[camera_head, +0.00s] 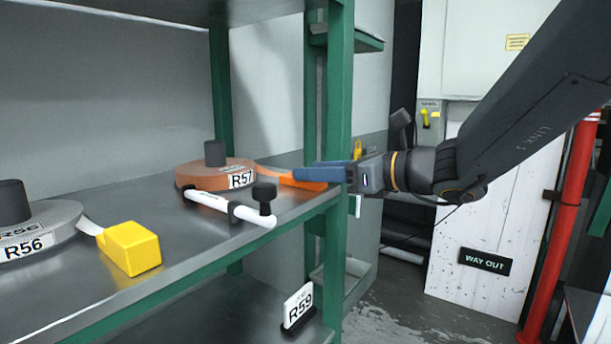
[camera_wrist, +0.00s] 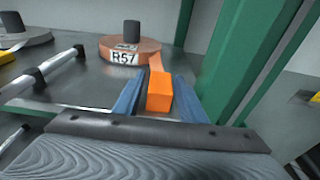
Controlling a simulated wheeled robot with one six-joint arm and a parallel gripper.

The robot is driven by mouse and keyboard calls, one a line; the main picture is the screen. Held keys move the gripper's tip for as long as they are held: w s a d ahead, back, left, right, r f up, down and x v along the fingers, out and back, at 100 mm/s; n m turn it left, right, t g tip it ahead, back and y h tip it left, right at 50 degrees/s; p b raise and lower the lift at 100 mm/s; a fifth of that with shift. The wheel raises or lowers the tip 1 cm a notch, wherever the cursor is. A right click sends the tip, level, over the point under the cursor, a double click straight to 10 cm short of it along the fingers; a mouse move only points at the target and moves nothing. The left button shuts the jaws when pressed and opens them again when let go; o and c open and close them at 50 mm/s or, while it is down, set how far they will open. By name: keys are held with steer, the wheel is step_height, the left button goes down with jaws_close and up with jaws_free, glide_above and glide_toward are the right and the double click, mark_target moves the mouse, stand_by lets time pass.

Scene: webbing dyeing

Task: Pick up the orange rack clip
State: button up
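The orange rack clip (camera_wrist: 160,92) is a small block at the end of the orange webbing from the roll labelled R57 (camera_wrist: 128,50). It lies at the shelf's right end and shows partly behind my fingers in the head view (camera_head: 302,184). My gripper (camera_wrist: 158,90) reaches in from the right, in the head view too (camera_head: 318,173). Its two blue fingers stand on either side of the clip, with narrow gaps showing in the wrist view. The gripper is open around the clip.
A green shelf post (camera_head: 341,100) stands close by my gripper. A white bar with black fittings (camera_head: 252,214) lies in front of the R57 roll. A grey roll R56 (camera_head: 45,222) and a yellow clip (camera_head: 130,248) are at left.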

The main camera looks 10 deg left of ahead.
steer(key=shift+p+x, duration=0.65)
steer(key=shift+x, duration=1.2)
steer(key=shift+c, duration=0.5)
steer(key=c, duration=0.8)
steer(key=shift+o, duration=0.2)
steer(key=shift+r, duration=0.15)
